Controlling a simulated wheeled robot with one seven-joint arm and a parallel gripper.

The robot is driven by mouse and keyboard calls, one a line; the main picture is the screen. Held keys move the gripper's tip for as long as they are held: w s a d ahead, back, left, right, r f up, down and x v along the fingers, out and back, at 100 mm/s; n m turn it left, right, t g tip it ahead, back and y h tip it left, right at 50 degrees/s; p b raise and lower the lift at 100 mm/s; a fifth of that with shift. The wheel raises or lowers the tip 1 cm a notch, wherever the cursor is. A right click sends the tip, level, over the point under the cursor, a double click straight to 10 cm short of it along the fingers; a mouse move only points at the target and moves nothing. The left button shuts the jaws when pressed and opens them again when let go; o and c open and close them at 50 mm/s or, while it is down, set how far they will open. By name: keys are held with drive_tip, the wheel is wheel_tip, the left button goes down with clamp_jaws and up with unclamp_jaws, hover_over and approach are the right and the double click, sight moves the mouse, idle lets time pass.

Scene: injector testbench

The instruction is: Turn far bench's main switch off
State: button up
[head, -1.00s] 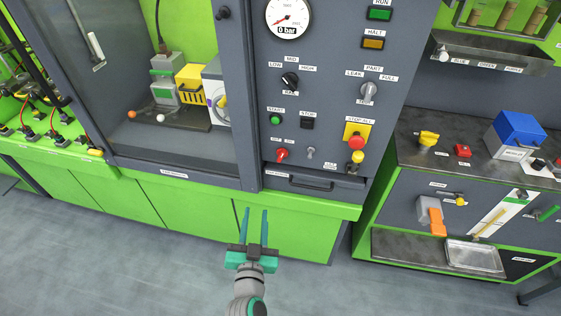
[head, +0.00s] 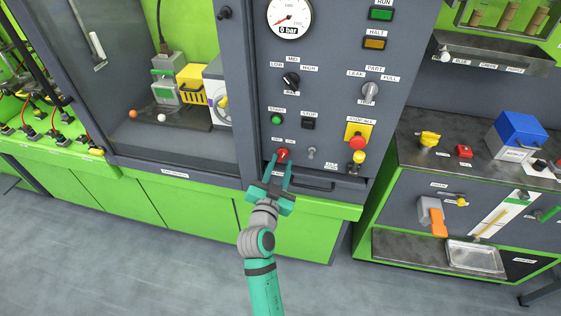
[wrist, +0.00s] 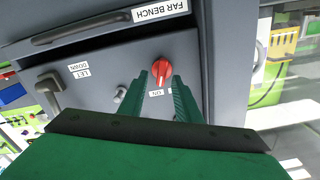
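The far bench's main switch is a red rotary knob (head: 282,154) low on the dark panel, with small white labels above it. In the wrist view the red knob (wrist: 162,73) has an "ON" label beside it, and a "FAR BENCH" plate (wrist: 160,13) is nearby. My gripper (head: 280,164) is in front of the knob. Its green fingers are open, one on each side of the knob in the wrist view (wrist: 161,84). I cannot tell whether they touch it. The knob's exact pointing direction is unclear.
A small grey toggle (head: 311,152) is just right of the knob. A green start button (head: 276,119), a dark stop button (head: 308,123) and a red mushroom button on yellow (head: 356,143) are close by. A drawer handle (head: 312,186) sits below.

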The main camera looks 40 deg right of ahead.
drive_tip(key=shift+x, duration=0.8)
drive_tip(key=shift+w+d, duration=0.1)
drive_tip(key=shift+w, duration=0.1)
drive_tip(key=shift+w, duration=0.15)
clamp_jaws()
